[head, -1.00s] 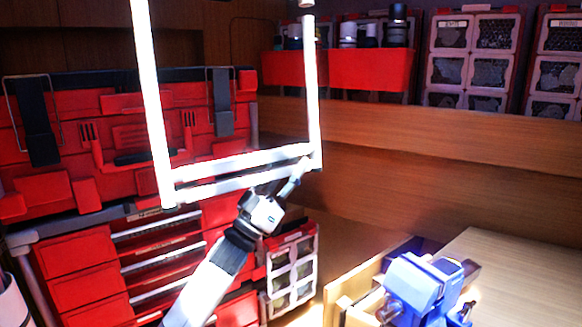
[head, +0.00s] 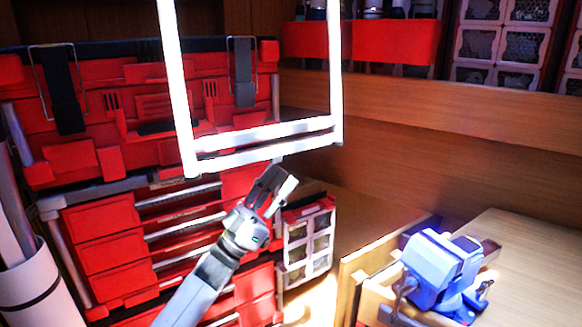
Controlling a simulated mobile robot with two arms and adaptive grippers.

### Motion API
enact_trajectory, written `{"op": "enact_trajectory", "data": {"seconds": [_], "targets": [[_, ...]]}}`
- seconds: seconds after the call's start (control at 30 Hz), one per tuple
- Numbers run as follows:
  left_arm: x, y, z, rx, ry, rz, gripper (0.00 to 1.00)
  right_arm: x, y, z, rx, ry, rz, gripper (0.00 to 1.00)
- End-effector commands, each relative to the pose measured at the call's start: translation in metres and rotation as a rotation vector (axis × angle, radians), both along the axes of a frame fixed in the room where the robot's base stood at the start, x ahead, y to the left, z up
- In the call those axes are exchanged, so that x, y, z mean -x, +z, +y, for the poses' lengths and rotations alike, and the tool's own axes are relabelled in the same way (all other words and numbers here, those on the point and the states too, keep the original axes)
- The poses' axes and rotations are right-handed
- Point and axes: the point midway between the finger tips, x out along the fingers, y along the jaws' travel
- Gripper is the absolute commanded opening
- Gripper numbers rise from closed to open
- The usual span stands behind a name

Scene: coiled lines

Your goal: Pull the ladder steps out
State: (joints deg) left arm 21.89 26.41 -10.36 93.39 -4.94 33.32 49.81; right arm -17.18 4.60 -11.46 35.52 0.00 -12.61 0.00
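The ladder (head: 175,85) is a bright white frame at the upper middle of the head view. Its two side rails run up out of the picture, and two close parallel bars (head: 265,143) join them at the bottom. My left gripper (head: 283,175) is just below the lower bar, right of its middle, pointing up and right. A dark finger and a lighter finger show with a gap between them, and nothing is seen held. A small gap seems to separate the fingertips from the bar. My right gripper is not in view.
A red tool cabinet (head: 100,247) with drawers stands behind at left. A rack of small bins (head: 307,243) is beside it. A blue vise (head: 440,265) sits on a wooden bench (head: 530,260) at lower right. White rolls (head: 45,290) stand at lower left.

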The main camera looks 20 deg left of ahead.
Motion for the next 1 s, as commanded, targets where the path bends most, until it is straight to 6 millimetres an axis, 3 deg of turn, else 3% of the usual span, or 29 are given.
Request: {"op": "enact_trajectory", "data": {"seconds": [0.53,0.67,0.77,1.0], "targets": [[0.003,-0.004,0.003,0.0,0.001,0.001,0.38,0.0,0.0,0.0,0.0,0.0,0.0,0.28],[0.001,-0.014,0.001,0.002,0.027,0.039,0.38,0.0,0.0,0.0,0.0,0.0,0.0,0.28],[-0.003,-0.039,-0.002,-0.004,0.091,0.131,0.38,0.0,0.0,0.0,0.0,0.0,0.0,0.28],[0.003,-0.14,-0.008,-0.08,0.31,0.509,0.38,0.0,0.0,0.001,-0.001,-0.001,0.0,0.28]]}}
